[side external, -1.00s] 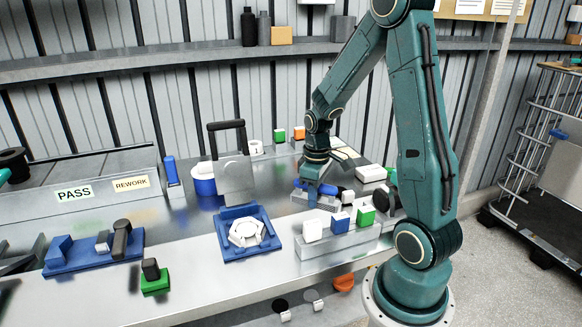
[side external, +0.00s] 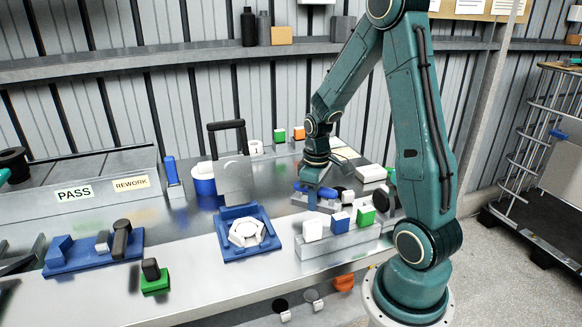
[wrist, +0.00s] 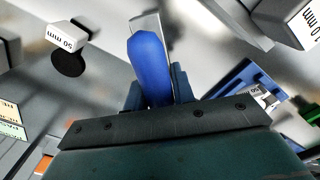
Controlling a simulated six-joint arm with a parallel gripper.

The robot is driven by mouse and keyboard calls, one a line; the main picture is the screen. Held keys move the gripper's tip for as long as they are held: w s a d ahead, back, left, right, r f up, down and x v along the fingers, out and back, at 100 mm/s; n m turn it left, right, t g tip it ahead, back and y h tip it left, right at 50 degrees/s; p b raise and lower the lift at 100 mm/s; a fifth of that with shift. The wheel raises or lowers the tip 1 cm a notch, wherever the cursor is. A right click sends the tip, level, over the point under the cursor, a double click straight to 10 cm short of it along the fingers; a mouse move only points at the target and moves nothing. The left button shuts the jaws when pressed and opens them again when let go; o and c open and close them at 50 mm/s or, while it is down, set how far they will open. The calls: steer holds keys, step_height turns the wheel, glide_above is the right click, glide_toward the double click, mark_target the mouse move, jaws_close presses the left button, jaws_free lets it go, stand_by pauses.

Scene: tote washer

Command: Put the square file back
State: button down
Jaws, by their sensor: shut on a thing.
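My gripper (side external: 313,196) is shut on the blue handle (side external: 326,192) of a tool, which I take to be the square file. In the wrist view the file's blue handle (wrist: 150,68) lies between the jaws (wrist: 153,92), with a flat grey metal part (wrist: 146,24) beyond it. In the side view the gripper is over a low grey block (side external: 300,201) at the back of the bench. The rest of the file is hidden there, and I cannot tell whether it touches the block.
White, blue and green blocks stand on a grey step (side external: 335,241) in front of my gripper. A blue fixture (side external: 262,251) with a white hexagonal part is left of it. A 50 mm block (wrist: 66,35) shows in the wrist view.

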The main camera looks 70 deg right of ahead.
steer(key=shift+f, duration=0.3)
steer(key=shift+f, duration=0.35)
steer(key=shift+f, duration=0.25)
stand_by(0.5)
steer(key=shift+f, duration=0.35)
steer(key=shift+f, duration=0.25)
stand_by(0.5)
jaws_free()
stand_by(0.5)
steer(key=shift+r, duration=0.15)
stand_by(0.4)
